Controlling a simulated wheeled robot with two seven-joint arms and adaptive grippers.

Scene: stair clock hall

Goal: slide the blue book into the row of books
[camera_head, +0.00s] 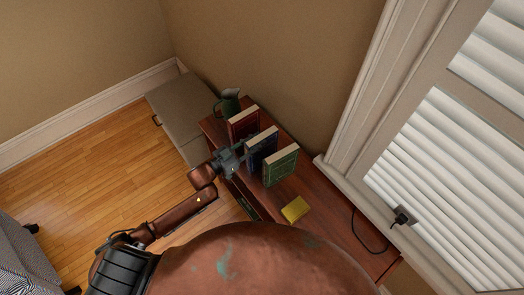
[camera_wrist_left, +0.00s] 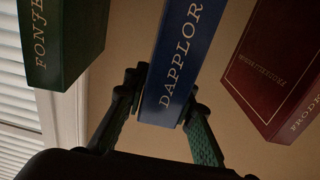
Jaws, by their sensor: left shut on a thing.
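The blue book (camera_head: 264,146) stands upright between the red book (camera_head: 243,122) and the green book (camera_head: 281,166) on top of a reddish wooden cabinet. My left gripper (camera_head: 242,154) is shut on the blue book from its spine side. In the left wrist view, its fingers (camera_wrist_left: 163,98) lie on both sides of the blue spine lettered DAPPLOR (camera_wrist_left: 176,60). The green book (camera_wrist_left: 62,40) and the dark red book (camera_wrist_left: 277,65) flank it there, with a gap on each side. Whether the blue book's base touches the cabinet cannot be told. My right gripper is out of view.
A yellow notepad (camera_head: 295,209) lies on the cabinet top (camera_head: 326,205) in front of the green book. A black cable (camera_head: 366,236) hangs at the right, near the window blinds (camera_head: 440,150). A grey box-like unit (camera_head: 178,105) stands behind left.

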